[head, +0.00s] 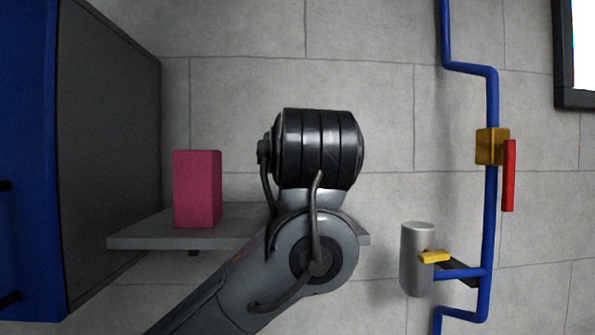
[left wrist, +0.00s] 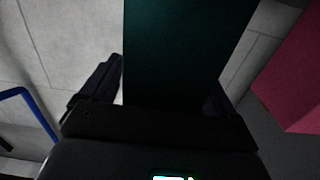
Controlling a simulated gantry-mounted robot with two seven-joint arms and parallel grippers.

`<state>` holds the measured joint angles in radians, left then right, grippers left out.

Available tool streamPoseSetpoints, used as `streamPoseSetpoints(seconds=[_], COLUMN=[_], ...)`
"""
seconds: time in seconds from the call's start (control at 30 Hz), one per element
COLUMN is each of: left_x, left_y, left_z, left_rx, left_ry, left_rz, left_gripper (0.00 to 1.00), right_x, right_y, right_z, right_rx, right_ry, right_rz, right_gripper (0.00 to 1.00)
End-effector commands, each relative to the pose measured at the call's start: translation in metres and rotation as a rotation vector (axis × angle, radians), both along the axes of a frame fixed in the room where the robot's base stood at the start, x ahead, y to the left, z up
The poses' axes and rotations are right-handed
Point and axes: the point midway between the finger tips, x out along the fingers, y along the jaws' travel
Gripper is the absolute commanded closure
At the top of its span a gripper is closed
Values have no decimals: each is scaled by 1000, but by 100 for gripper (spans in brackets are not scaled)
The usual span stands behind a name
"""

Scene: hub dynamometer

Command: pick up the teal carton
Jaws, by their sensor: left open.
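The teal carton (left wrist: 188,48) looks very dark in the left wrist view. It stands between the two fingers of my left gripper (left wrist: 163,88). The left finger shows beside the carton's left side with a narrow gap. The right finger is mostly hidden behind the carton. The jaws are open around it. In the head view my own left arm covers the shelf's right part, and neither the teal carton nor the left gripper's fingers show there. My right gripper is in neither view.
A pink carton (head: 197,190) stands on the grey wall shelf (head: 135,236), left of my arm; it also shows close by in the left wrist view (left wrist: 297,80). A blue cabinet (head: 28,150) is at far left. Blue pipes (head: 490,220) with a red-handled valve run at right.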

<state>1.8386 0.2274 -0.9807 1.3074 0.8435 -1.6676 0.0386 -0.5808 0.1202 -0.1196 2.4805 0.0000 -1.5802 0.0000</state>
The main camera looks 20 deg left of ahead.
Motion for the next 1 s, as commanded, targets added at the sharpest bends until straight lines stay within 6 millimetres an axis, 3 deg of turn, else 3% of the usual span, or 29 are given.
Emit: streamPoseSetpoints(seconds=[0.1,0.4,0.9,1.0], left_x=[9,10,10,10], left_y=[4,5,5,5], left_z=[1,-1,-1,0], left_rx=[1,1,1,1], left_ry=[3,0,0,0], left_rz=[0,0,-1,-1], left_gripper=[11,12,89,90], right_x=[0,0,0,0], right_y=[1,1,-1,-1], right_z=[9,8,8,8], right_rx=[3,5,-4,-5], right_ry=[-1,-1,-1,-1], right_rz=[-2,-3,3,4], right_gripper=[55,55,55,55])
